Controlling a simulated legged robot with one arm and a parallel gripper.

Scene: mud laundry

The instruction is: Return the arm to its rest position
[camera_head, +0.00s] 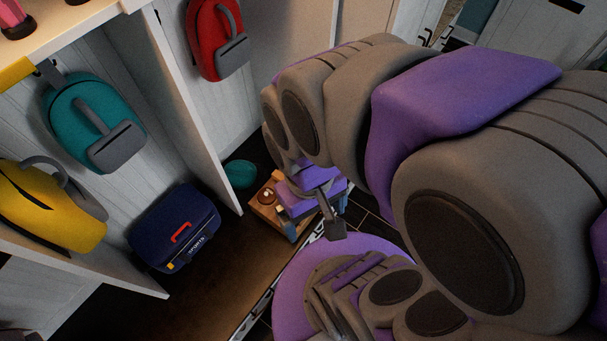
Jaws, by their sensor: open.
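My arm fills the right half of the view, with large grey and purple links bent over my own body. My gripper (328,213) hangs beyond the bend, pointing down, near a small wooden box (263,212). One dark finger with a square pad shows clearly and the jaws are apart. No object is seen held. The arm hides part of the gripper, and I cannot tell whether the gripper touches the box.
A navy sports bag (172,225) sits in the left cubby. A teal round item (240,174) lies behind the box. Brown floor (190,290) in front is clear.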

